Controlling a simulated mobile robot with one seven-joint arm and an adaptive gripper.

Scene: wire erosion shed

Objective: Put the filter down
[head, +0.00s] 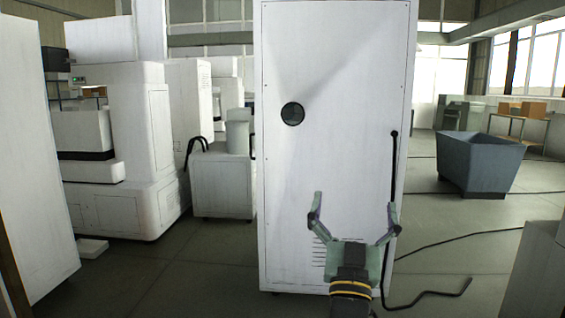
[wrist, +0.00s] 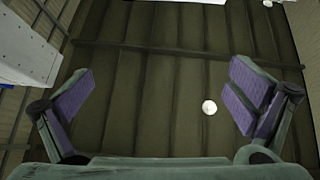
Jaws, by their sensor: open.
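My gripper (head: 354,205) is wide open in the head view, with its fingers pointing up in front of a tall white cabinet (head: 335,60). In the wrist view my gripper (wrist: 163,82) shows two purple-padded fingers far apart, with nothing between them but the distant dark ceiling. No object in either view is clearly recognisable as the filter. A pale upright cylinder (head: 238,132) stands on a low white unit (head: 222,180) left of the cabinet, well away from my gripper; I cannot tell whether it is the filter.
The cabinet has a dark round port (head: 292,114). A blue-grey bin (head: 480,163) stands on the right, before a shelf with boxes (head: 522,125). Black cables (head: 430,294) lie on the floor at lower right. White machines (head: 125,150) fill the left. Open floor lies between.

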